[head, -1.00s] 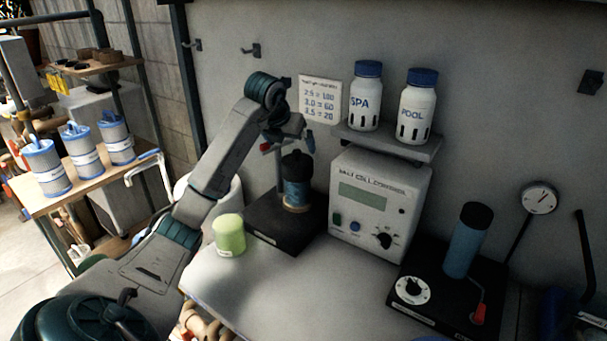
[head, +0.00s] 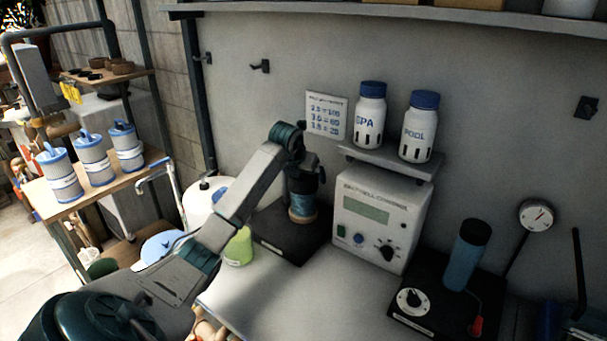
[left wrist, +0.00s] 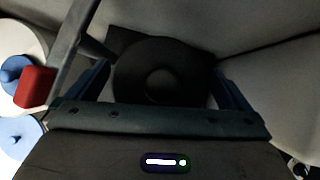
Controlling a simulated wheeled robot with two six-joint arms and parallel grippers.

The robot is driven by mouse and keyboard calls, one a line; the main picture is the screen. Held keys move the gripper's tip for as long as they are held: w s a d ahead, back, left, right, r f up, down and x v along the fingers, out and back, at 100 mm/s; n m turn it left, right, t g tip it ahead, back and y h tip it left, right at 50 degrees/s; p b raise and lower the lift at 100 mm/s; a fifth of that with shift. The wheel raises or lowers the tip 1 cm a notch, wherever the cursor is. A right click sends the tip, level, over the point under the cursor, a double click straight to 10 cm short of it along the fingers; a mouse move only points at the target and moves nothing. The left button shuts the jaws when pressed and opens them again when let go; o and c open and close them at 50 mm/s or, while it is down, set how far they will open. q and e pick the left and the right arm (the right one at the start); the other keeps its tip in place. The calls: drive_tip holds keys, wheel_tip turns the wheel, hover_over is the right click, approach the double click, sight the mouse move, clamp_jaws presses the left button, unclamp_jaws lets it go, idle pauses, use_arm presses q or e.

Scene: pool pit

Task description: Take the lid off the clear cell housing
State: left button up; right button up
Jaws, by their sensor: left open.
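The clear cell housing (head: 302,205) is a bluish see-through cylinder standing upright on a black base (head: 277,238), left of the control box. Its black lid (head: 303,181) is on top, partly hidden by my left gripper (head: 306,170). In the left wrist view the round black lid (left wrist: 158,72) with its central knob lies between the two fingers of my left gripper (left wrist: 163,88). The jaws are open around or just above it; I cannot tell whether they touch. My right gripper is not in view.
A red-tipped lever (left wrist: 35,87) is close to the left finger in the wrist view. The control box (head: 378,215) stands right of the housing, under a shelf with two bottles (head: 370,115). A green tub (head: 238,247) is left of the base. The front bench top (head: 290,300) is clear.

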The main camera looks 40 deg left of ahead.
use_arm(q)
drive_tip(key=c, duration=0.9)
drive_tip(key=shift+r, duration=0.1)
